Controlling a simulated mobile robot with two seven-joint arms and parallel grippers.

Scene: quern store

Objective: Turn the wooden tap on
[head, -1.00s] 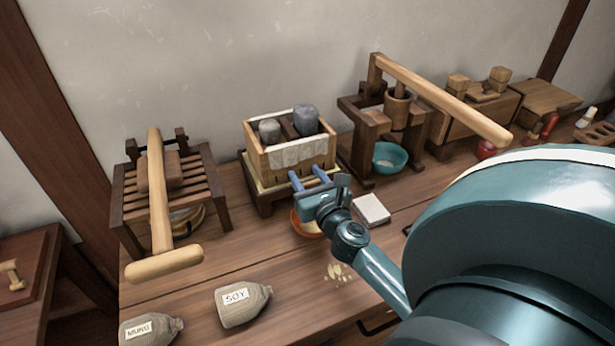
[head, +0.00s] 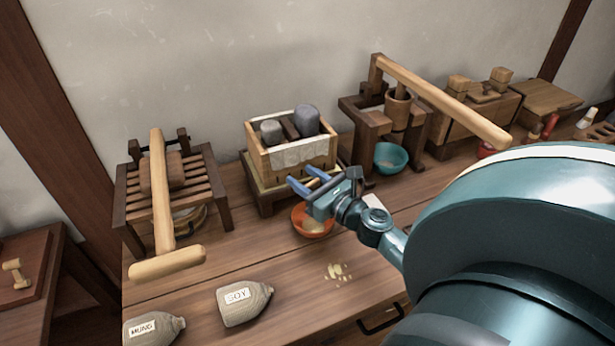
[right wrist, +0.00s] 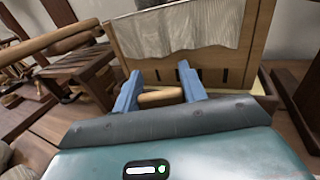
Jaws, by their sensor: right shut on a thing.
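The wooden tap (right wrist: 160,98) shows in the right wrist view as a short, pale wooden bar lying across between my blue fingertips, in front of the wooden box (right wrist: 150,58). My right gripper (head: 309,183) is shut on it; the right wrist view shows the same gripper (right wrist: 160,90) close up. In the head view the box (head: 322,160) stands on its stand with a pale cloth over its rim and two grey stones in it. The fingers mostly hide the tap there. My left gripper is not in view.
An orange bowl (head: 312,222) sits just below the gripper. A white block (head: 374,201) is partly hidden behind my wrist. Crumbs (head: 338,271) and two labelled sacks (head: 244,303) lie in front. A lever press (head: 160,190) stands left; a teal bowl (head: 390,158) stands right.

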